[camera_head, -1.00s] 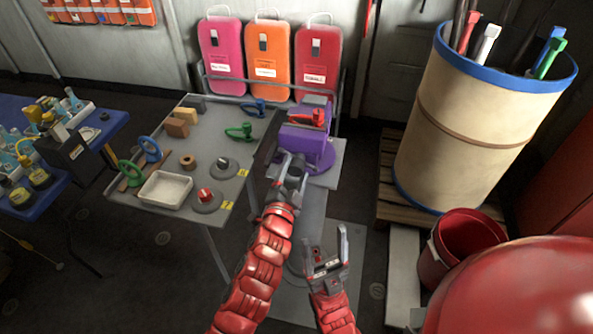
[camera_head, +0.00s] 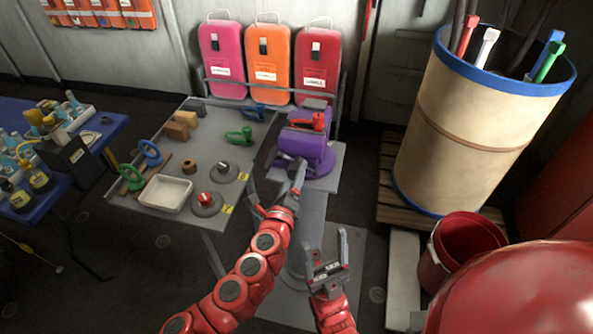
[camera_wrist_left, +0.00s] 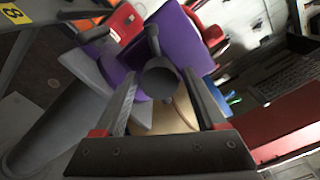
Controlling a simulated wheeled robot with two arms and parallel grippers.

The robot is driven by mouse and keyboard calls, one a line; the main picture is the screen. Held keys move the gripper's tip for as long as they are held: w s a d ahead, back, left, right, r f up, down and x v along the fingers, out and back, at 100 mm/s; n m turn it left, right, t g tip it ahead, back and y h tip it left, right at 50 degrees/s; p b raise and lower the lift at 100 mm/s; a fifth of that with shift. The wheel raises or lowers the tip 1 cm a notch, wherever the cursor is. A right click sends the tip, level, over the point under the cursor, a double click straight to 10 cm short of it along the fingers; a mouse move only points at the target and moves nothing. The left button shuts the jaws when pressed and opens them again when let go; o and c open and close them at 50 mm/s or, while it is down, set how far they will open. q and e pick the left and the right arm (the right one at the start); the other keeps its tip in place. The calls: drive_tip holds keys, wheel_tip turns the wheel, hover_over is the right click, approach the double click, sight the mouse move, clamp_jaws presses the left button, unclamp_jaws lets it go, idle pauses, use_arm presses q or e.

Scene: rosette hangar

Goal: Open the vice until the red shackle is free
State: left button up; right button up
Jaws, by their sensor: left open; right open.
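The purple vice (camera_head: 313,151) stands on a grey stand right of the workbench. The red shackle (camera_head: 306,121) sits at the top of the vice, by its jaws; I cannot tell how tightly it is held. My left gripper (camera_head: 276,175) is open in front of the vice. In the left wrist view, the vice's round grey screw end (camera_wrist_left: 160,80), with a thin bar (camera_wrist_left: 153,42) on it, appears between my open fingers; contact cannot be told. The purple vice body (camera_wrist_left: 180,38) is just beyond. My right gripper (camera_head: 326,243) is open and empty, lower and nearer.
The grey workbench (camera_head: 232,160) at left holds a white tray (camera_head: 166,194), green and blue shackles and dials. Pink, orange and red cases (camera_head: 318,60) stand behind. A large beige drum (camera_head: 460,120) and a red bucket (camera_head: 466,243) are at right.

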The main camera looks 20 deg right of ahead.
use_arm(q)
drive_tip(key=m+p, duration=0.1)
drive_tip(key=m, duration=0.5)
drive_tip(key=m+p, duration=0.1)
drive_tip(key=m, duration=0.2)
drive_tip(key=shift+r+p, duration=0.25)
drive_tip(key=shift+p, duration=0.1)
drive_tip(key=m+p, duration=0.2)
drive_tip(key=m, duration=0.2)
drive_tip(key=shift+m+p, duration=0.35)
drive_tip(key=shift+m, duration=0.05)
drive_tip(key=shift+m+p, duration=0.4)
drive_tip(key=shift+m, duration=0.6)
drive_tip(key=m+p, duration=0.4)
drive_tip(key=m, duration=0.5)
drive_tip(key=shift+p, duration=0.35)
drive_tip(key=m+p, duration=0.3)
drive_tip(key=m, duration=0.4)
drive_tip(key=shift+r+p, duration=0.1)
drive_tip(key=shift+p, duration=0.3)
drive_tip(key=m, duration=0.2)
drive_tip(key=m+p, duration=0.1)
drive_tip(key=m, duration=0.3)
drive_tip(key=shift+f+p, duration=0.25)
drive_tip(key=shift+p, duration=0.15)
drive_tip(key=shift+f+m, duration=0.1)
drive_tip(key=shift+m, duration=0.6)
